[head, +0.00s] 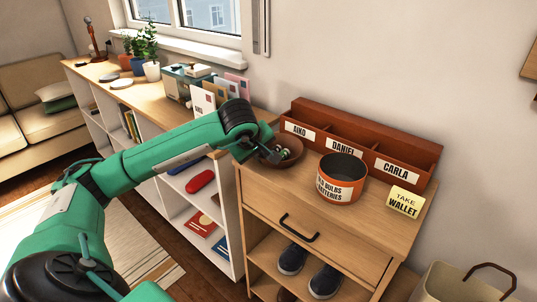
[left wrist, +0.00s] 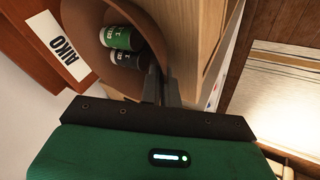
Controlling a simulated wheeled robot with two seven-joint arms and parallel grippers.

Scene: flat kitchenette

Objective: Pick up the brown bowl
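The brown bowl (head: 295,158) stands on the wooden cabinet top (head: 385,208), in front of the AIKO section of the letter organizer. It holds a few small cylinders, green and dark, that look like batteries (left wrist: 122,38). My left gripper (head: 270,156) is at the bowl's near left side. In the left wrist view its two dark fingers (left wrist: 162,85) are close together at the rim of the bowl (left wrist: 143,20), with the rim seemingly pinched between them. The bowl appears to rest on the cabinet top. My right gripper is not in view.
An orange-and-grey tin (head: 342,182) stands right of the bowl. A reddish-brown organizer (head: 365,140) with name labels runs behind both. A yellow note (head: 405,201) is at the right end. A white shelf (head: 215,235) with cards and a box is at the left.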

